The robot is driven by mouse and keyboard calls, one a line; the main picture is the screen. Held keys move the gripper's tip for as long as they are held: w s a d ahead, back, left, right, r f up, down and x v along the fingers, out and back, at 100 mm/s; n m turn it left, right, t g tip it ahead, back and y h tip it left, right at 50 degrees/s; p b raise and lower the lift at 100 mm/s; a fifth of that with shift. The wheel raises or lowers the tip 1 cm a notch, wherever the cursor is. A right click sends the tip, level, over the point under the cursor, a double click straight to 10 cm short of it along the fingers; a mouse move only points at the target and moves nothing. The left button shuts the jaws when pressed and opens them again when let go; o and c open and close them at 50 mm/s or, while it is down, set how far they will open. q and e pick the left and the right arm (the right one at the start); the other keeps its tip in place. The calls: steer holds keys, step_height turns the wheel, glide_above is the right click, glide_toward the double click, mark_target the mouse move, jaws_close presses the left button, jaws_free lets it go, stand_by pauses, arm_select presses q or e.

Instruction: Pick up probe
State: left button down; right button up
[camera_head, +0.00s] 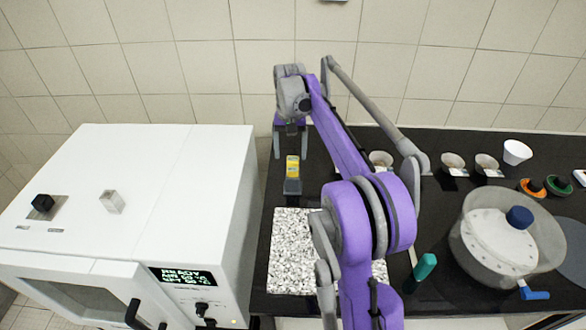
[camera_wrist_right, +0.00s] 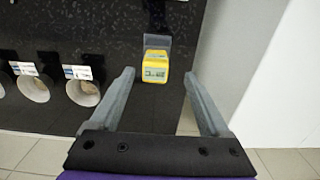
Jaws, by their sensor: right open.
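The probe appears to be the small yellow device with a grey display (camera_head: 292,166). It stands in a dark grey holder (camera_head: 292,187) on the black bench, just behind the speckled slab. In the right wrist view the yellow device (camera_wrist_right: 156,66) shows between the fingertips, with its grey part (camera_wrist_right: 157,41) beyond it. My right gripper (camera_head: 290,152) is open and empty, its fingers pointing down just behind the device. In the wrist view its fingers (camera_wrist_right: 160,76) lie either side of the device, with gaps on both sides. My left gripper is out of view.
A white oven (camera_head: 219,180) with a lit display stands close on the left. A speckled slab (camera_head: 290,250) lies in front. To the right are labelled cups (camera_head: 452,161), a white cup (camera_head: 517,152), a teal-handled tool (camera_head: 424,268) and a round pan (camera_head: 548,238).

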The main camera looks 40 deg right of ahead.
mark_target(293, 158)
steer(key=f, duration=0.5)
steer(key=shift+d+f, duration=0.2)
steer(key=shift+d, duration=0.15)
steer(key=shift+s, duration=0.1)
jaws_close()
